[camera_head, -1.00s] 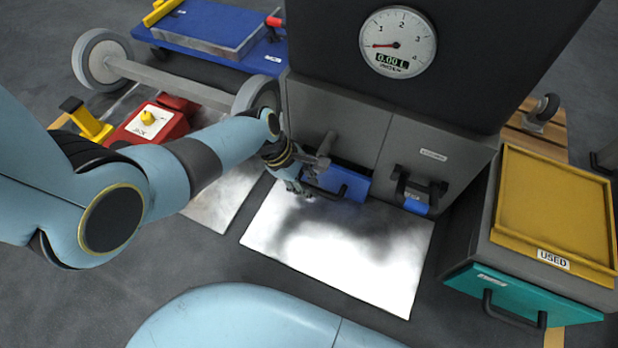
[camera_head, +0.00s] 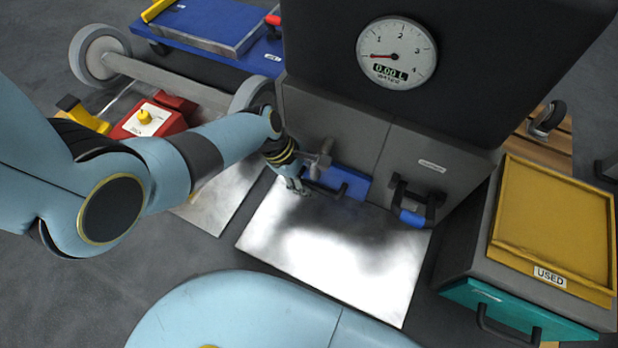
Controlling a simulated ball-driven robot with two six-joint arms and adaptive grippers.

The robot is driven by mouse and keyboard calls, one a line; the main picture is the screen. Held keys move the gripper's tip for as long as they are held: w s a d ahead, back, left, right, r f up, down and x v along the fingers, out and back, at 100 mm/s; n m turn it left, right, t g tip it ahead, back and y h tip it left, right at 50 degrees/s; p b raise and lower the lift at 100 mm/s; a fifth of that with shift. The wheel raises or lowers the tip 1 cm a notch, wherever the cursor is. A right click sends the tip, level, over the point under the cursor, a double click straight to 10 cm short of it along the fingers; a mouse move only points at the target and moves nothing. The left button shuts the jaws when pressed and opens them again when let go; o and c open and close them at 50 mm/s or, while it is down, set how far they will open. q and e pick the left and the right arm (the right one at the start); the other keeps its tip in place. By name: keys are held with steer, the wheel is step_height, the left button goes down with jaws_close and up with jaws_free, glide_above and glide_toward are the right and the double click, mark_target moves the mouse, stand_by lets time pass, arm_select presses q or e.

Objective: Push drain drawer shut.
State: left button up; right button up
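A blue drawer (camera_head: 348,181) with a dark bar handle (camera_head: 325,190) sits low in the grey cabinet (camera_head: 330,125), below the round gauge; I take it as the drain drawer. Its front stands a little out from the cabinet face, as far as I can tell. My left gripper (camera_head: 296,187) points down at the left end of this handle, touching or very close to it. Its fingers are small and partly blurred, so whether they are open or shut is unclear. My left arm comes in from the left. My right gripper is out of view.
A shiny metal plate (camera_head: 340,250) lies on the floor before the cabinet. A second dark handle (camera_head: 418,200) with a blue part is to the right. A yellow-topped USED bin (camera_head: 550,225) with a teal drawer (camera_head: 515,310) stands right. A red jack (camera_head: 150,118) is left.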

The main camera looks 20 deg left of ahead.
arm_select(q)
steer(key=shift+r, duration=0.1)
steer(key=v, duration=1.2)
